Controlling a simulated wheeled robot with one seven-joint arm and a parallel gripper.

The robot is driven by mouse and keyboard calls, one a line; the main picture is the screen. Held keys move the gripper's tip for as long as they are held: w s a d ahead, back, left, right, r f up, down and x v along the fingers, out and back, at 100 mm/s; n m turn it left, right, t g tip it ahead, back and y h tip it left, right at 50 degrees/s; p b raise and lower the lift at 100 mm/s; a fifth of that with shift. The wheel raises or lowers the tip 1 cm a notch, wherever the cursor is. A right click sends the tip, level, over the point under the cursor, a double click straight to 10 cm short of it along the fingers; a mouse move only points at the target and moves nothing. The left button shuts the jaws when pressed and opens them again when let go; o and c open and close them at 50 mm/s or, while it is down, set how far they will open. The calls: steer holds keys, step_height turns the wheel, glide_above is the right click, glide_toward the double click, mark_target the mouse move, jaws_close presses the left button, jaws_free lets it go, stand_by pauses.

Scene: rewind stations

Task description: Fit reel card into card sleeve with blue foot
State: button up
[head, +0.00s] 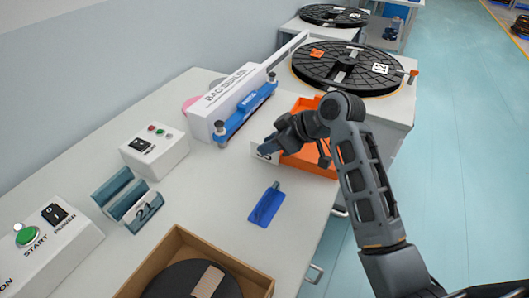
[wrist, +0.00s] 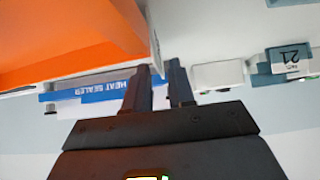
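A white reel card (head: 265,152) with dark print, partly hidden, is at my gripper (head: 283,143), beside the orange tray. In the wrist view the card (wrist: 154,45) shows nearly edge-on between the fingers of my gripper (wrist: 155,70), which are close together on it. A saturated blue piece (head: 267,206), looking like the blue foot of a card sleeve, is on the bench below and apart from the card. I cannot make out the sleeve's clear part.
The orange tray (head: 318,160) is right beside my gripper. A white bag sealer (head: 232,98) with a blue bar stands behind. A white switch box (head: 154,150), a start-button box (head: 48,235) and a cardboard box (head: 188,242) stand left and front. The bench around the blue piece is clear.

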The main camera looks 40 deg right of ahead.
jaws_close()
steer(key=shift+r, duration=0.15)
